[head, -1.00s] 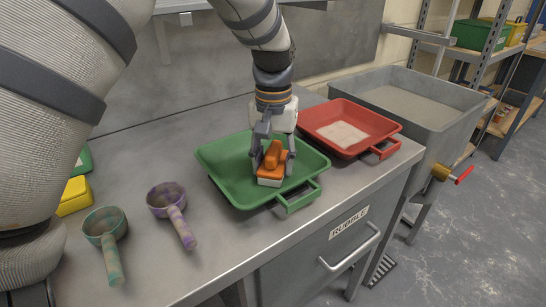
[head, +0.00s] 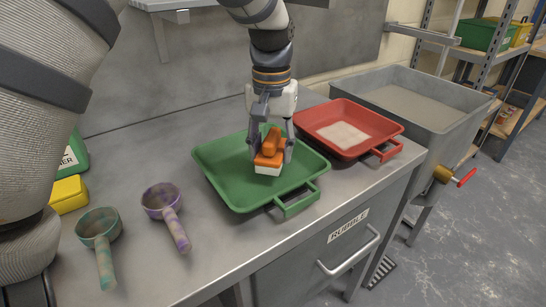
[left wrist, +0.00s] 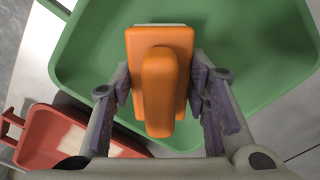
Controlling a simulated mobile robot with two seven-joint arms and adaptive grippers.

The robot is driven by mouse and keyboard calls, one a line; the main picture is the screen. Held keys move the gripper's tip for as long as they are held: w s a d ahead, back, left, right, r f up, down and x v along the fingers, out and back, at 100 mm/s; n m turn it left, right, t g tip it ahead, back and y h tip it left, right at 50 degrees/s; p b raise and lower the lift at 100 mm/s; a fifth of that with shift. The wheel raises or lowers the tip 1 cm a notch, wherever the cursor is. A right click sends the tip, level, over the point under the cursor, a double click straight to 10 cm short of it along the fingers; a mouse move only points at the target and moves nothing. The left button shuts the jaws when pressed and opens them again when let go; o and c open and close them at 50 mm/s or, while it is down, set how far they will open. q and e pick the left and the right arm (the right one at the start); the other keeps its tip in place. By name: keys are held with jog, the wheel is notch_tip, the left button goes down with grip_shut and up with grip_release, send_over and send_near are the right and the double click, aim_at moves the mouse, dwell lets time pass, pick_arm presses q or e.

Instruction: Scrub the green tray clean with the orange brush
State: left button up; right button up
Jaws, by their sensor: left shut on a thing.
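The green tray (head: 228,184) lies on the metal worktop, its handle toward the front right. Its visible floor looks plain green. My left gripper (head: 272,148) is over the tray, pointing down and shut on the orange brush (head: 268,157). The brush has an orange block and grip with a pale underside. In the left wrist view the brush (left wrist: 160,85) sits between both fingers, with the green tray (left wrist: 250,60) beneath it. I cannot tell whether the bristles touch the tray floor. My right gripper is not in view.
A red tray (head: 377,127) with a pale patch stands right of the green tray. A grey sink (head: 400,80) lies beyond it. A teal scoop (head: 100,230) and a purple scoop (head: 165,205) lie left. A yellow box (head: 68,194) is behind them.

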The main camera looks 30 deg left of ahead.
aim_at(271, 136)
pick_arm(q)
jog(key=shift+s+r, duration=0.15)
jog(key=shift+r, duration=2.6)
